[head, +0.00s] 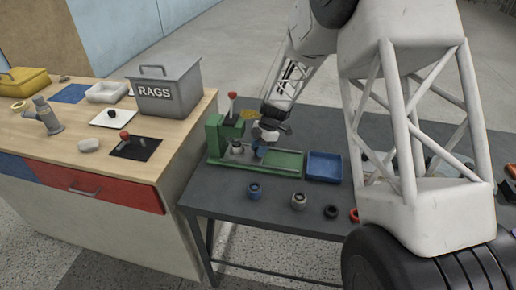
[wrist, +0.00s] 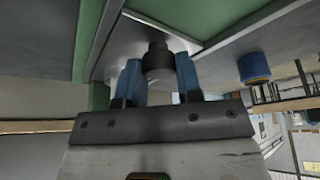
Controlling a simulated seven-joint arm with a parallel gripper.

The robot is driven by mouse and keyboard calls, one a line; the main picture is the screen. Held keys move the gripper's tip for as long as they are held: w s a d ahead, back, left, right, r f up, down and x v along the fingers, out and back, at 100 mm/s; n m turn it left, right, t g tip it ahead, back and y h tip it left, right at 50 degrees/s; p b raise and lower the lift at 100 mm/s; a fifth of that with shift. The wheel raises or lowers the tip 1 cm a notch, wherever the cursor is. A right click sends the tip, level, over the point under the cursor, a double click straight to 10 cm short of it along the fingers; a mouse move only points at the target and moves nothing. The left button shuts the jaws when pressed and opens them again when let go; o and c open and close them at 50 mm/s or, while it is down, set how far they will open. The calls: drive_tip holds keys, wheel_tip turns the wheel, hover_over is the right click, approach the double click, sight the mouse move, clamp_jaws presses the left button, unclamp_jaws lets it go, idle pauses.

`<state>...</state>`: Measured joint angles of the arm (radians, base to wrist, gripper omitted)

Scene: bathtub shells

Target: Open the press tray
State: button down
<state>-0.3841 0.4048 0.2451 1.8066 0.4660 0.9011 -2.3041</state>
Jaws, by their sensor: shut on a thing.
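The green press (head: 216,138) stands on the dark table, with a red-knobbed lever (head: 232,96) on top and a long green base (head: 287,163) running to the right. My gripper (head: 261,150) is low over this base, just right of the press's upright. In the wrist view my gripper (wrist: 159,72) has its two blue fingers closed on a dark knob (wrist: 158,55). The knob stands against a shiny silver plate (wrist: 125,42) lying between green edges; this looks like the press tray. In the head view my gripper largely hides the knob.
A blue bin (head: 324,167) sits right of the press. A blue ring part (head: 254,191), a pale one (head: 299,201) and a black one (head: 331,212) lie along the table's front. A wooden cabinet with a RAGS box (head: 168,97) stands at left.

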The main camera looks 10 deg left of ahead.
drive_tip(key=d, duration=1.4)
drive_tip(key=c, duration=0.8)
unclamp_jaws()
drive_tip(key=shift+w+r, duration=0.1)
drive_tip(key=shift+r, duration=0.05)
drive_tip(key=v, duration=0.7)
drive_tip(key=shift+d+r, duration=0.15)
drive_tip(key=shift+r, duration=0.1)
